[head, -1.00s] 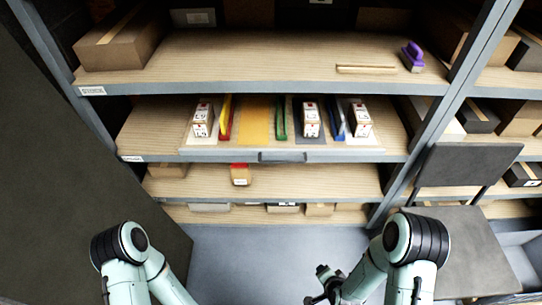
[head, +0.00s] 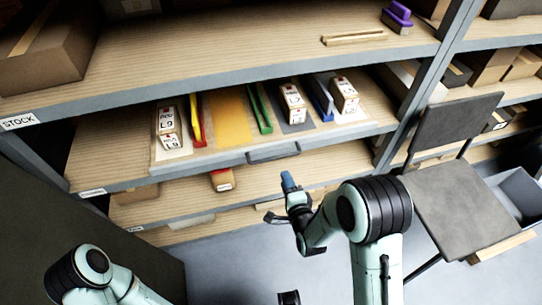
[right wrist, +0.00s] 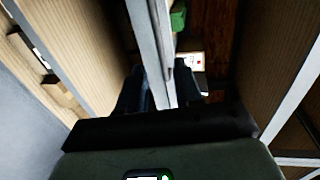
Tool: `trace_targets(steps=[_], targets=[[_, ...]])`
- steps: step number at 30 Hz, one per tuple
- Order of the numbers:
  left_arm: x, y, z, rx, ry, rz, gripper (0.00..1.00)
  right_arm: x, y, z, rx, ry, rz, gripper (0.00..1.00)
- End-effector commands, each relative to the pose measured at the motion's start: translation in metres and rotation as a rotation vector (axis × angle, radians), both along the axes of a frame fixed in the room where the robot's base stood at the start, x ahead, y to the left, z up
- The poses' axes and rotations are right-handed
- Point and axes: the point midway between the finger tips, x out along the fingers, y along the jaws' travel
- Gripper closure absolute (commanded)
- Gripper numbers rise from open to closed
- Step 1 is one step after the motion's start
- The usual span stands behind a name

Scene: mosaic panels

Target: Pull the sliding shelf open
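The sliding shelf (head: 215,159) is a pale tray with a grey front edge, set on the middle level of the rack. It looks pushed in, its front about level with the rack's edge. Its grey bar handle (head: 273,153) is at the middle of that front. My right gripper (head: 289,181) is in front of and slightly below the handle, apparently apart from it. In the right wrist view its dark fingers (right wrist: 160,92) stand apart, with the shelf's front edge (right wrist: 150,45) showing between them. A dark piece at the head view's bottom edge may be my left gripper (head: 289,298); its fingers are hidden.
The tray holds white boxes (head: 168,128), coloured dividers (head: 261,110) and a yellow sheet (head: 230,118). An upper shelf board (head: 220,55) overhangs it. A grey chair (head: 455,200) stands at the right, beside a grey bin (head: 518,195). A dark panel (head: 90,235) is at the left.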

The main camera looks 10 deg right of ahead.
Motion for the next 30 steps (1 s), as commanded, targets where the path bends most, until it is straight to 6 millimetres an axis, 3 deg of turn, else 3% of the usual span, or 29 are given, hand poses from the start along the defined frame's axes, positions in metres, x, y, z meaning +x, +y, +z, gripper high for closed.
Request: trace_targets(steps=[12, 18, 30], targets=[[0.001, 0.000, -0.002, 0.001, -0.002, 0.001, 0.57, 0.080, 0.004, -0.018, -0.006, 0.001, 0.003, 0.66], [0.002, 0.000, -0.004, 0.001, -0.005, 0.002, 0.57, 0.110, 0.004, -0.024, -0.006, 0.003, 0.002, 0.66], [0.002, 0.000, -0.004, 0.002, -0.007, 0.001, 0.57, 0.123, 0.005, -0.026, -0.004, 0.003, 0.002, 0.66]])
